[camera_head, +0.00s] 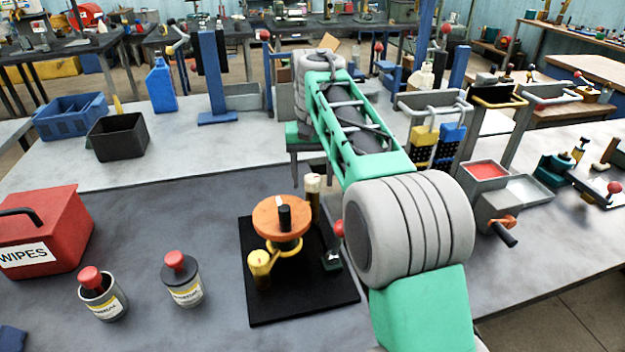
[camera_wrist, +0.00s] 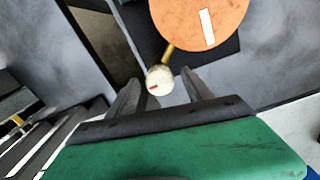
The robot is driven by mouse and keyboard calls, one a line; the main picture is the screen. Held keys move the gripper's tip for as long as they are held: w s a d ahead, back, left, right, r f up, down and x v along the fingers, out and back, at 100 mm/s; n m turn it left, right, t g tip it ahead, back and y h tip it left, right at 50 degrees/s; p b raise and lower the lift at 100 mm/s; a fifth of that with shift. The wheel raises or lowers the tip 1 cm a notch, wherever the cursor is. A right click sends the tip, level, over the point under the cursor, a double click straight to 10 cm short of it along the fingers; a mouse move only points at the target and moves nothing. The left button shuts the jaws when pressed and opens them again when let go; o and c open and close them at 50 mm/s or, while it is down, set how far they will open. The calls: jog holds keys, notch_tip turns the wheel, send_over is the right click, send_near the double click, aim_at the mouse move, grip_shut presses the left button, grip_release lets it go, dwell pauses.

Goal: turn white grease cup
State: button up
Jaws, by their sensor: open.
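The white grease cup (camera_head: 313,184) stands at the back right of the orange disc (camera_head: 270,217), on a black base plate (camera_head: 262,306). In the wrist view the white round top of the cup (camera_wrist: 160,80) carries a small red mark. My gripper (camera_wrist: 162,77) is open, with one dark finger on each side of the cup top. I cannot tell whether either finger touches it. In the head view my gripper is partly hidden behind my own arm. The orange disc (camera_wrist: 190,22) with a pale bar also shows in the wrist view.
A yellow cup (camera_head: 260,264) stands at the front left of the disc, and a red knob (camera_head: 338,228) is at its right. Two red-capped bottles (camera_head: 102,295) (camera_head: 183,280) and a red wipes box (camera_head: 42,232) stand to the left. The grey mat between them is clear.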

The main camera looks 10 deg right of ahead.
grip_shut()
dwell(0.5)
jog(key=m, duration=0.8)
jog(key=shift+r+m, duration=0.1)
jog(key=shift+m, duration=0.2)
dwell(0.6)
grip_release()
